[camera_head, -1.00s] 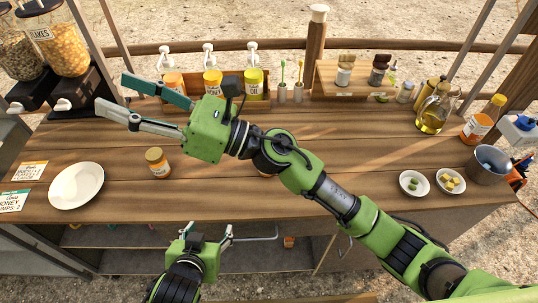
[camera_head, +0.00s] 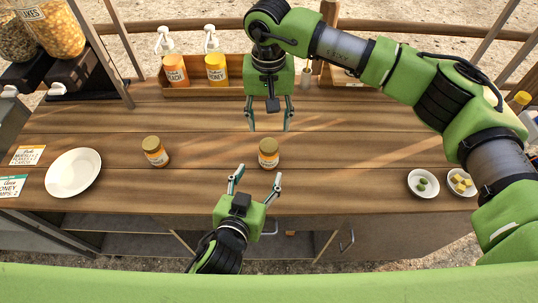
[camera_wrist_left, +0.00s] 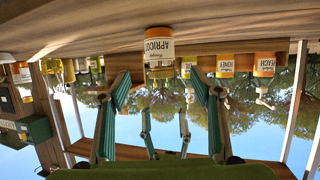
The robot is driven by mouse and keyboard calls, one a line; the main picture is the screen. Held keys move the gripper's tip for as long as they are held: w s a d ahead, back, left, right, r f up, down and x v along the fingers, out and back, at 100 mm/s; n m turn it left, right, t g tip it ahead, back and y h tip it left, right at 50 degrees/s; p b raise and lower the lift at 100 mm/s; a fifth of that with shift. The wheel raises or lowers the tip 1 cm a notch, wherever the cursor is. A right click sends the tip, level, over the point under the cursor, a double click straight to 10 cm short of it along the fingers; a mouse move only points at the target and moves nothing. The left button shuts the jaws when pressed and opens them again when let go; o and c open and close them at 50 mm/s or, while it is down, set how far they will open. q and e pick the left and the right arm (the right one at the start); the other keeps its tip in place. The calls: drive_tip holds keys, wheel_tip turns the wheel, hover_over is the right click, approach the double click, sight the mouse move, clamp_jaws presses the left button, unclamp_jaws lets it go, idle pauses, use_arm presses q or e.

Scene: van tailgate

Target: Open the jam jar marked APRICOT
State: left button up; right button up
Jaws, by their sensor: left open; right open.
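The APRICOT jar (camera_head: 268,153) stands upright on the wooden counter, its lid gold-brown. In the left wrist view, which is upside down, its label reads APRICOT (camera_wrist_left: 158,48). My left gripper (camera_head: 257,173) is open at the counter's front edge, just in front of the jar, fingers pointing at it. Its fingers frame the jar in the left wrist view (camera_wrist_left: 160,78); no contact is visible. My right gripper (camera_head: 269,125) is open and empty behind the jar, fingers pointing toward it. A second, similar jar (camera_head: 155,151) stands to the left; its label is too small to read.
A white plate (camera_head: 73,173) and cards (camera_head: 27,155) lie at the left. Peach (camera_head: 174,70) and honey (camera_head: 216,69) pump bottles stand in a rack at the back. Small bowls (camera_head: 423,183) sit at the right. The counter beside the jar is clear.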

sight(269, 153)
use_arm(q)
drive_tip(key=x, duration=1.2)
drive_tip(key=shift+s, duration=0.1)
